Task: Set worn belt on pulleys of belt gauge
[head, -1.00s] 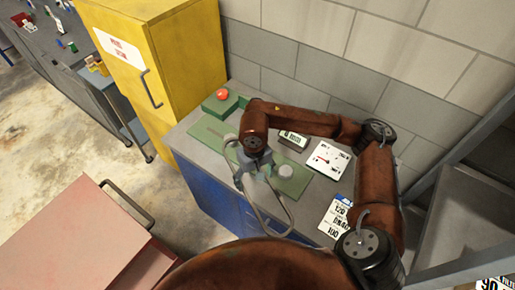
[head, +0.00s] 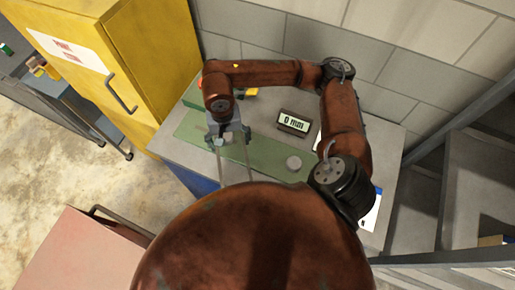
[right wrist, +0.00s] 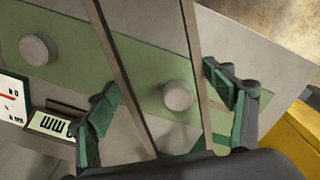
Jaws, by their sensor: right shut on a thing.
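My right gripper (head: 228,143) is shut on the worn belt (head: 249,160), a thin dark loop, above the left part of the belt gauge (head: 268,153), a green plate on a grey bench. One round grey pulley (head: 293,163) shows on the plate's right part. In the right wrist view the belt's two strands (right wrist: 197,60) run nearly straight from the gripper (right wrist: 165,112). The other pulley (right wrist: 178,95) appears between them; I cannot tell whether the belt touches it. The first pulley (right wrist: 38,49) lies outside the strands. My left gripper is not in view.
A small display (head: 293,122) behind the plate reads 0 mm. A yellow cabinet (head: 150,60) stands left of the bench, and a block wall (head: 400,45) behind it. A pink-red surface (head: 85,250) is at lower left. Grey shelving (head: 480,190) stands at right.

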